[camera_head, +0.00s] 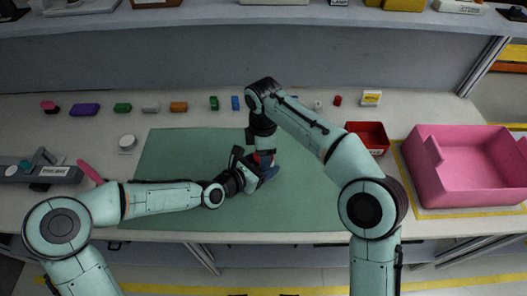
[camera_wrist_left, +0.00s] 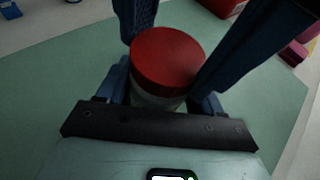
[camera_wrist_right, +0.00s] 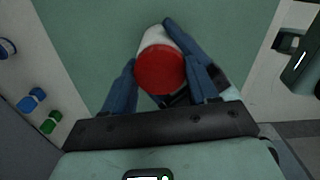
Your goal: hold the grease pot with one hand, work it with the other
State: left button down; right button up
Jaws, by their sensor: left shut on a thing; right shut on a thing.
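The grease pot has a white body and a red lid (camera_wrist_left: 167,58). It stands between both grippers over the green mat, mostly hidden in the head view. My left gripper (camera_head: 264,172) comes in from the left, low, and is shut on the pot's body (camera_wrist_left: 158,98). My right gripper (camera_head: 264,156) reaches down from above, its fingers at the red lid (camera_wrist_right: 160,70), and is shut on it. In the right wrist view the white body (camera_wrist_right: 158,38) shows beyond the lid. Whether the lid is loose cannot be told.
The green mat (camera_head: 180,160) is otherwise clear. A red tray (camera_head: 368,137) and a pink bin (camera_head: 465,170) stand to the right. Several small coloured parts line the back. A grey device (camera_head: 40,172) and a white round item (camera_head: 128,142) are at the left.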

jog(key=shift+r, duration=0.2)
dwell(0.3)
jog(key=shift+r, duration=0.9)
jog(key=shift+r, duration=2)
pick_arm(q)
jog(key=shift+c, duration=0.4)
grip_release()
jog(key=shift+a, duration=0.1)
